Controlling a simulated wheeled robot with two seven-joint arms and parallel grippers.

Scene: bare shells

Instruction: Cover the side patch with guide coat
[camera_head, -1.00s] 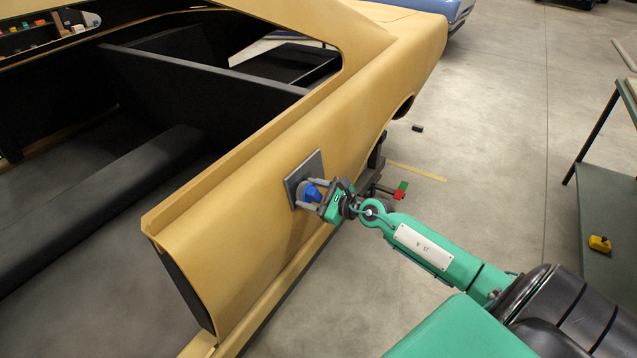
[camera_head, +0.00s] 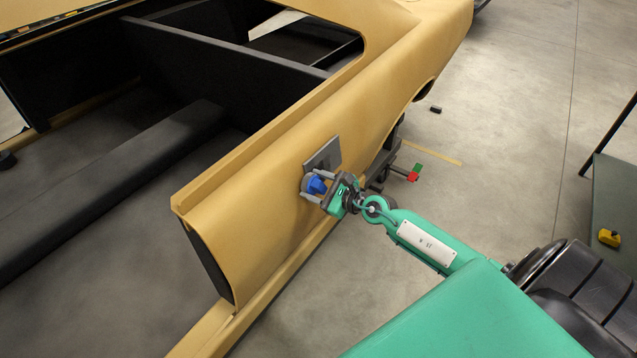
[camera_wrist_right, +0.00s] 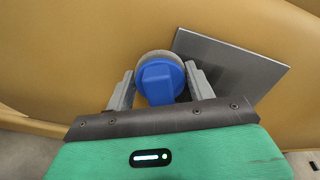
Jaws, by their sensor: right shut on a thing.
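The side patch (camera_head: 325,155) is a flat, dark grey square on the tan side of the car shell (camera_head: 258,215). In the right wrist view the patch (camera_wrist_right: 235,68) is plain grey and tilted. My right gripper (camera_head: 317,186) is shut on a blue-handled applicator (camera_wrist_right: 160,82) with a round grey pad (camera_wrist_right: 157,55). The pad faces the panel at the patch's lower left edge and hides part of it. I cannot tell whether the pad touches the surface, or how much coat is on the patch. My left gripper is not in view.
A small red and green object (camera_head: 414,174) stands just beyond my right wrist, by the shell. A black block (camera_head: 436,109) and a yellow strip (camera_head: 432,152) lie on the floor. At the right, a yellow item (camera_head: 609,238) sits on a dark green shelf (camera_head: 610,190).

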